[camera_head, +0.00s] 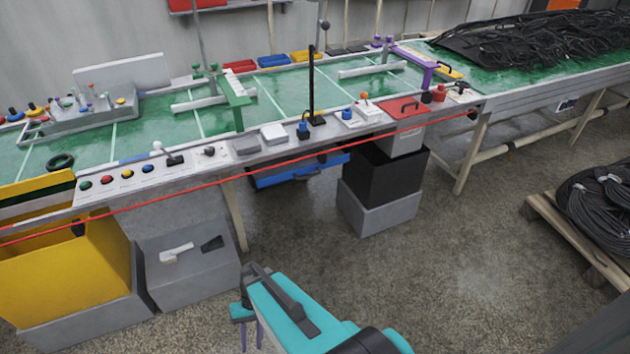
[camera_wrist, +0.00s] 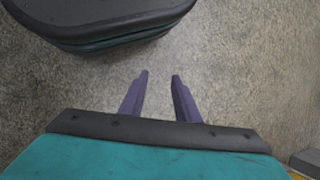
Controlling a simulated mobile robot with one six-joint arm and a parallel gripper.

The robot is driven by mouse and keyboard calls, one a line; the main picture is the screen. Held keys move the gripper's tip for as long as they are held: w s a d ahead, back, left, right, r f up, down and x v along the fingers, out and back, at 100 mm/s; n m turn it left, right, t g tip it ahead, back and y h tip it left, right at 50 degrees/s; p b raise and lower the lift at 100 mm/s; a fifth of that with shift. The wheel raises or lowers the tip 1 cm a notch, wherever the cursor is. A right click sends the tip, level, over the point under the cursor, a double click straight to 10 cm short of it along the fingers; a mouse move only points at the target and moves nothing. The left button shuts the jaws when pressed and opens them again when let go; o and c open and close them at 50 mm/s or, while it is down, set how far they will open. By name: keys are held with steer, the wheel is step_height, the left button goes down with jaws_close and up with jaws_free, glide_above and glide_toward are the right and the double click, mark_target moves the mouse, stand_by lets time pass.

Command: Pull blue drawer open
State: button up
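The blue drawer (camera_head: 300,171) hangs under the front edge of the green-topped workbench, in the head view. It shows a blue front with a dark handle-like strip; whether it is shut cannot be told for certain. My gripper (camera_head: 252,338) is low in front of the bench, below and to the left of the drawer and well apart from it. In the wrist view, the two purple fingers of my gripper (camera_wrist: 158,78) are spread with bare floor between them. They hold nothing. The drawer is not in the wrist view.
A black and grey bin stack (camera_head: 383,180) stands just right of the drawer. A grey box (camera_head: 190,270) and a yellow bin (camera_head: 65,270) stand at left. A red cord (camera_head: 200,188) runs along the bench front. A pallet with hoses (camera_head: 600,195) is at right; the middle floor is clear.

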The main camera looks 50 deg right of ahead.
steer(key=w+d+r+m+t+y+b, duration=0.3)
steer(key=w+d+m+t, duration=0.15)
steer(key=w+d, duration=0.75)
steer(key=m+t+h+b, duration=0.2)
steer(key=m+t+b, duration=0.5)
steer(key=t, duration=0.7)
glide_toward(311, 176)
steer(key=s+d+n, duration=0.1)
steer(key=s+d, duration=0.2)
steer(key=s, duration=0.2)
steer(key=shift+w+a+r, duration=0.15)
steer(key=shift+a+r, duration=0.1)
steer(key=shift+w, duration=0.15)
steer(key=x, duration=0.9)
steer(key=b+x, duration=0.1)
steer(key=x, duration=0.3)
steer(key=shift+w+a, duration=0.15)
steer(key=shift+a, duration=0.25)
